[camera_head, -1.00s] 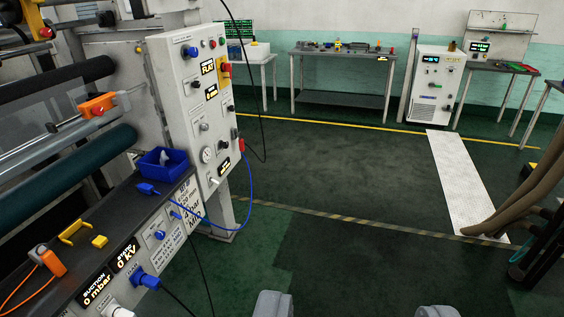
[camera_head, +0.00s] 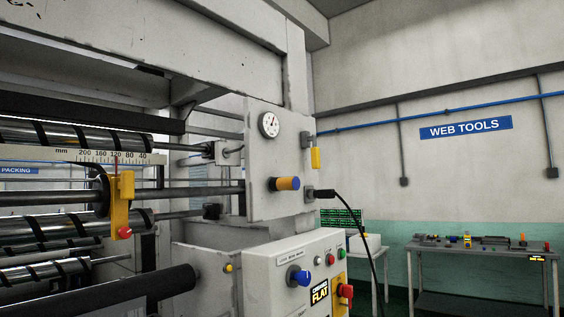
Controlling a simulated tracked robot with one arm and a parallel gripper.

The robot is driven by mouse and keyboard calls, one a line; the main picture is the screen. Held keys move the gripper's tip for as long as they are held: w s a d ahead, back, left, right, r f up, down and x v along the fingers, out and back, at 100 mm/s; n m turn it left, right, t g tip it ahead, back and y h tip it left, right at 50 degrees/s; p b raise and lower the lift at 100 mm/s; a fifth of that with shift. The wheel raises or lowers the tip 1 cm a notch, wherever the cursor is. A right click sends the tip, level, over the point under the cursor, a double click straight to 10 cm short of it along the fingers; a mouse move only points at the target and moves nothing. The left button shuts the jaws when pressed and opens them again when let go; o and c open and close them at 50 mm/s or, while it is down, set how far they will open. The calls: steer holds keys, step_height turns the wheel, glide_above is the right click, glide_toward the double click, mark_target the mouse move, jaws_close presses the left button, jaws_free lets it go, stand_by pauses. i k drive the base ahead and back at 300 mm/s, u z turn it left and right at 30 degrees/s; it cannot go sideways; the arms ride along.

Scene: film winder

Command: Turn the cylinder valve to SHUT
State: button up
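I cannot tell which fitting is the cylinder valve, and I can read no SHUT mark. A grey upright plate (camera_head: 259,205) on the machine carries a round dial gauge (camera_head: 269,125). At the plate's right edge, a yellow lever or tag (camera_head: 315,158) hangs down by a dark fitting (camera_head: 308,140), near the end of a blue wall pipe. A control box (camera_head: 290,262) below carries a blue knob (camera_head: 299,276). My gripper is out of view.
Rollers (camera_head: 75,137) and a yellow slider with a red knob (camera_head: 122,205) fill the left. A black cable (camera_head: 355,222) hangs in front of the bench area. A tool bench (camera_head: 435,246) stands at the right wall.

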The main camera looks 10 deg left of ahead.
mark_target(315, 150)
steer(key=i, duration=0.25)
steer(key=u, duration=0.05)
steer(key=k, duration=0.35)
steer(key=z, duration=0.85)
steer(key=i, duration=1.5)
steer(key=u, duration=0.35)
steer(key=i, duration=1.25)
steer(key=u, duration=0.8)
